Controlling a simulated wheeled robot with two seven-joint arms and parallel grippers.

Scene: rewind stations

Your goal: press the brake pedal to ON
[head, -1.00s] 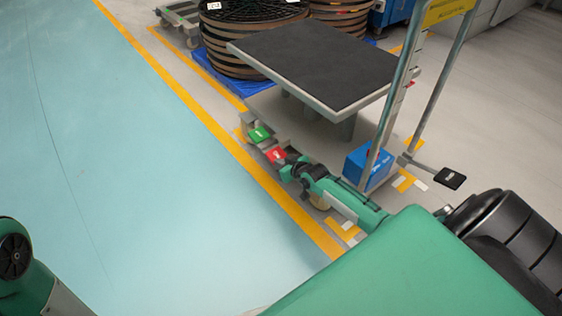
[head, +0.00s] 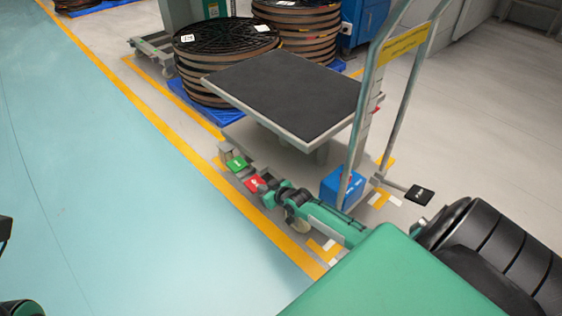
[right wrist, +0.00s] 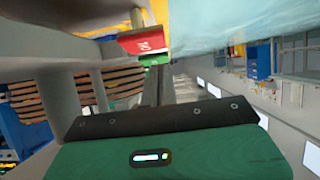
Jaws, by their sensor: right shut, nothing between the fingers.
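A red pedal (head: 254,183) with a white label and a green pedal (head: 237,163) sit side by side low at the near left end of the lift cart (head: 262,134). I cannot read their labels surely. My right gripper (head: 273,190) is shut and empty, its tip right beside the red pedal; I cannot tell whether it touches. In the right wrist view the red pedal (right wrist: 146,42) lies ahead of the shut fingers (right wrist: 159,88), with the green pedal (right wrist: 154,60) just beyond. My left gripper is not in view; only bits of my left arm show at the lower left edge.
The cart has a dark platform (head: 290,90), an upright handle (head: 402,45) and a blue box (head: 343,187). A black pedal (head: 419,194) sticks out at right. Cable reels (head: 222,62) stand behind. The blue-green floor (head: 110,190) left of the yellow line is clear.

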